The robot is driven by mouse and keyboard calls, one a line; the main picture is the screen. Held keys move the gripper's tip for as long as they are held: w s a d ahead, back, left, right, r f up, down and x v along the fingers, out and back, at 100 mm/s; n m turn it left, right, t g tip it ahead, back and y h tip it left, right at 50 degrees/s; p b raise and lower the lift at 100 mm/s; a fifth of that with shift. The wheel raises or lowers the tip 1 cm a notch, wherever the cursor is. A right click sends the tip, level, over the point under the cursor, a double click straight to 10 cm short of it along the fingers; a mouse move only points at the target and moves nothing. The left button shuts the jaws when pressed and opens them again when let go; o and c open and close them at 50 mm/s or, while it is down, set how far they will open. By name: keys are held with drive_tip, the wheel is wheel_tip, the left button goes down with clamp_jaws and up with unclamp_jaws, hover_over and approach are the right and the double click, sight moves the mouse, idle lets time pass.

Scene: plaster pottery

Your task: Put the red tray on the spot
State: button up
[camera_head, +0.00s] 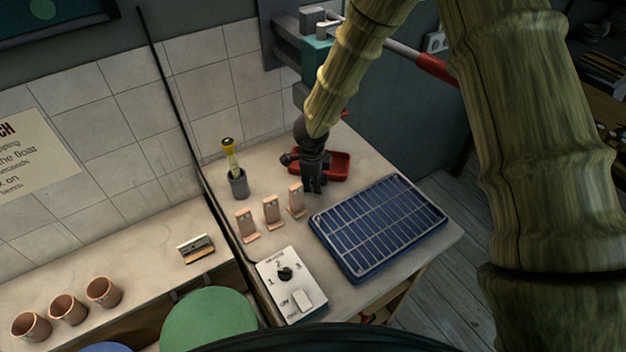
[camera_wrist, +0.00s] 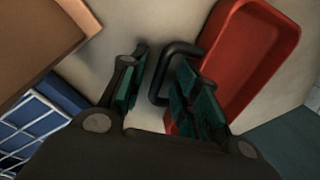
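The red tray (camera_head: 335,164) lies on the pale worktop, near the wall-side back corner, partly hidden behind my gripper (camera_head: 313,184). In the wrist view the tray (camera_wrist: 252,55) fills the upper right, with a dark loop handle (camera_wrist: 160,75) on its side facing my gripper. My gripper (camera_wrist: 165,85) is open, pointing down. Part of the handle shows in the gap between its fingers, and the right finger overlaps the loop. I cannot tell whether a finger touches it. No marked spot can be made out with certainty.
A blue gridded rack (camera_head: 380,226) lies right of several upright terracotta stands (camera_head: 273,211). A grey cup with a yellow-handled tool (camera_head: 238,184) stands by the wall. A white control box (camera_head: 291,285) is at the front. Terracotta cups (camera_head: 67,309) stand at left.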

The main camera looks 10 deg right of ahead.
drive_tip(key=shift+r, duration=0.1)
wheel_tip(320, 180, up, 12)
drive_tip(key=s+b, duration=0.2)
drive_tip(key=shift+a+f, duration=0.2)
drive_tip(key=shift+a, duration=0.15)
